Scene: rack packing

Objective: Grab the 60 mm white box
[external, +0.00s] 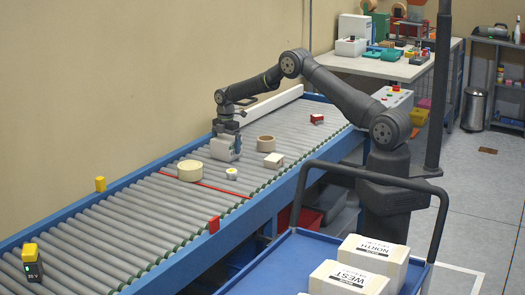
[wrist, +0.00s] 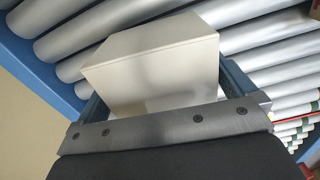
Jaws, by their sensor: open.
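A plain white box (wrist: 150,65) fills the middle of the wrist view, between the two fingers of my gripper (wrist: 165,100). In the external view the box (external: 221,149) sits on the roller conveyor, directly below my wrist and partly covered by my gripper (external: 227,143). The jaws are open, with a finger on either side of the box. I cannot tell whether either finger touches it. No size marking is readable on it. A smaller white and brown box (external: 273,160) lies apart to the right.
Near my gripper on the rollers (external: 120,215) are a cream roll (external: 190,170), a small white and yellow item (external: 231,173) and a tan ring (external: 266,143). A red item (external: 317,118) lies farther back. A cart with labelled boxes (external: 372,255) stands in front.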

